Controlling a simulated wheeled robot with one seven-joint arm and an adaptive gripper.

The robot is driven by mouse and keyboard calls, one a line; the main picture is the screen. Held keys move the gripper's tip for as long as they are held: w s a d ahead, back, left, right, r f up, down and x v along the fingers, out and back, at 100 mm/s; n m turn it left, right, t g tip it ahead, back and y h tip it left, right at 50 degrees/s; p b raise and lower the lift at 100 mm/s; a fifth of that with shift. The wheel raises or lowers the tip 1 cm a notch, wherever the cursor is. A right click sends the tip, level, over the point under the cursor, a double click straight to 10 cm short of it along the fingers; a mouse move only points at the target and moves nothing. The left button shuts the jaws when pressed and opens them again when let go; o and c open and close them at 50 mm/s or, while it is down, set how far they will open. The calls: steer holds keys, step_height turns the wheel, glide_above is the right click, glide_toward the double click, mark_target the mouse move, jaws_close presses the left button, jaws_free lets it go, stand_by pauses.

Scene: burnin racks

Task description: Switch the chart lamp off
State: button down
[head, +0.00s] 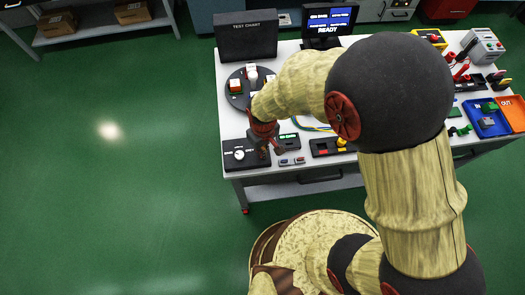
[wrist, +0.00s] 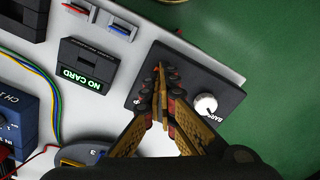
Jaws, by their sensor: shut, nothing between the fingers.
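A black control panel (head: 232,159) lies at the near left corner of the table, with a round white knob (head: 239,154). In the wrist view the panel (wrist: 222,80) shows the white knob (wrist: 206,104) with partly readable lettering beside it. My gripper (head: 265,151) is over the right part of this panel. In the wrist view my gripper (wrist: 161,72) is shut and empty, left of the knob and apart from it. The fingers hide part of the panel, and I cannot tell whether they touch it. A dark box marked TEST CHART (head: 247,36) stands at the back left.
A card reader showing NO CARD (wrist: 86,66) sits beside the panel. A round turntable (head: 236,101) with small blocks is behind it. A screen reading READY (head: 329,20) stands at the back. Coloured trays (head: 487,121) are at the right. Green floor (head: 110,180) is clear at left.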

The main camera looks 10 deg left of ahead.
steer(key=shift+r+p, duration=2.7)
steer(key=shift+r, duration=0.85)
steer(key=s+d+r+m+t+b, duration=0.2)
steer(key=s+d+r+m+b, duration=0.1)
steer(key=d+r, duration=0.8)
steer(key=s+d+r+m+t+b, duration=0.3)
steer(key=s+d+r+m+b, duration=0.1)
steer(key=d+r, duration=0.7)
step_height(320, 180, up, 3)
steer(key=shift+s+d+m+t, duration=0.3)
steer(key=shift+d+m, duration=0.1)
steer(key=shift+m, duration=0.4)
steer(key=c, duration=2.6)
jaws_free()
